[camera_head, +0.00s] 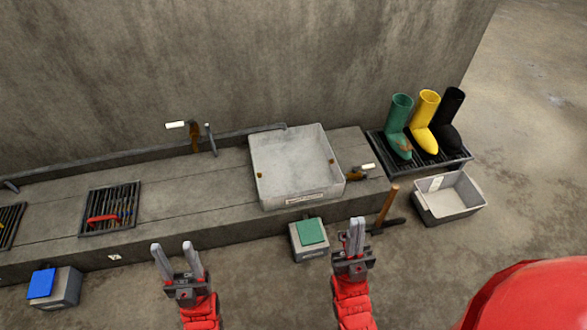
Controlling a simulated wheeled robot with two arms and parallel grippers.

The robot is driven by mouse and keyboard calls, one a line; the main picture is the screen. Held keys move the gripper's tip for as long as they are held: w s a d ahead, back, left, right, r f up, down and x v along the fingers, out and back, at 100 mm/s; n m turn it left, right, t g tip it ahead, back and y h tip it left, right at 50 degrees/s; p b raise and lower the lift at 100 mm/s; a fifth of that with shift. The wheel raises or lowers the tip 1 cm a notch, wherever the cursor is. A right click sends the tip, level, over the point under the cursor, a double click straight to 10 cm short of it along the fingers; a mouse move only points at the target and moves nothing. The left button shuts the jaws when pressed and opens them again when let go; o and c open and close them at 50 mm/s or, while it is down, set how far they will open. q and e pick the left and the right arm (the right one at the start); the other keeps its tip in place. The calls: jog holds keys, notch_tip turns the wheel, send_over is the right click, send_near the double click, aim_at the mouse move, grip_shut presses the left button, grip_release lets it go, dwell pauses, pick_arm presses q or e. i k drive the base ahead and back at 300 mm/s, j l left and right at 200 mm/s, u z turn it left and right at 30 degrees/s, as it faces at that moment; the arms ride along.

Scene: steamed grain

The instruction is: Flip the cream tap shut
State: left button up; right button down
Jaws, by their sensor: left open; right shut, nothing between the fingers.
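Two cream-coloured tap handles show. One cream handle (175,125) is at the wall behind the counter, beside a brownish tap body (195,137) and a grey upright pipe. The other cream handle (368,166) is at the right side of the pale square basin (292,165), by a brass-coloured fitting (353,174). I cannot tell from this view whether either tap is open or shut. My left gripper (172,246) is open and empty in front of the counter. My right gripper (354,222) is shut and empty, in front of and below the basin's right side. Neither touches a tap.
A box with a green top (311,231) stands below the basin. A wooden-handled tool (387,205) is right of my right gripper. A grey tub (450,198) and boots (423,120) on a rack are further right. A blue-topped box (42,283) is far left.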

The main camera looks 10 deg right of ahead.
aim_at(355, 170)
jog(key=i+l, duration=0.25)
jog(key=i, duration=0.25)
jog(key=i+l+z, duration=0.1)
jog(key=i+l, duration=0.15)
jog(key=i, duration=0.25)
